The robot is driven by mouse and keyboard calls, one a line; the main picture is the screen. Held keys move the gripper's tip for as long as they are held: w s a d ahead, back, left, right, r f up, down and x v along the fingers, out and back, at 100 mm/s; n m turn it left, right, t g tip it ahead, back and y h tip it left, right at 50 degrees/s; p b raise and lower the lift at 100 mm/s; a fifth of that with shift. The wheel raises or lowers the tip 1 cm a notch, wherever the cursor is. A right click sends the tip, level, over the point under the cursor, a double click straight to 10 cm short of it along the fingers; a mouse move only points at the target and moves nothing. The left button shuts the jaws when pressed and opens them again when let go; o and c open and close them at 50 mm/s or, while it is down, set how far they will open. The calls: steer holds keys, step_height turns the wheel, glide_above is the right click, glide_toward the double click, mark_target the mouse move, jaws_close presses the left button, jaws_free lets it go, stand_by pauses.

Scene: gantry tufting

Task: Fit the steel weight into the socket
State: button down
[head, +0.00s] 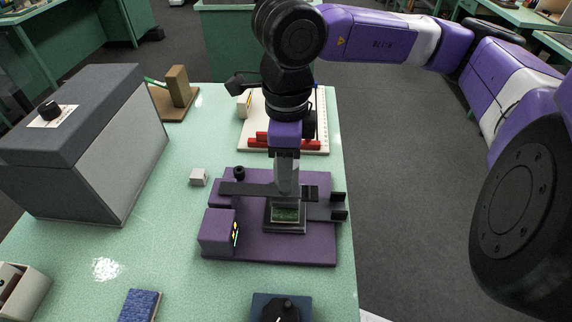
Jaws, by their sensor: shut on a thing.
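My gripper (287,180) points straight down over the purple machine base (310,247) and is shut. A light grey metallic piece (287,173) shows at the jaws and looks like the steel weight. Its outline is hard to tell apart from the fingers. Its lower end is close to the dark gantry bar (245,189), and I cannot tell whether they touch. Below stands a dark square frame (285,229) with a green speckled inside. I cannot clearly make out the socket; the gripper may hide it.
A small pale block (199,177) lies left of the base. A large grey box (95,150) stands at the left. Behind are a white board with red bars (284,145) and a brown stand (177,88). A blue pad (140,306) lies in front. The table's right edge is close.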

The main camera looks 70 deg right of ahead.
steer(key=shift+f+b, duration=0.6)
steer(key=shift+b, duration=0.1)
steer(key=c, duration=0.7)
jaws_free()
steer(key=shift+r, duration=3.95)
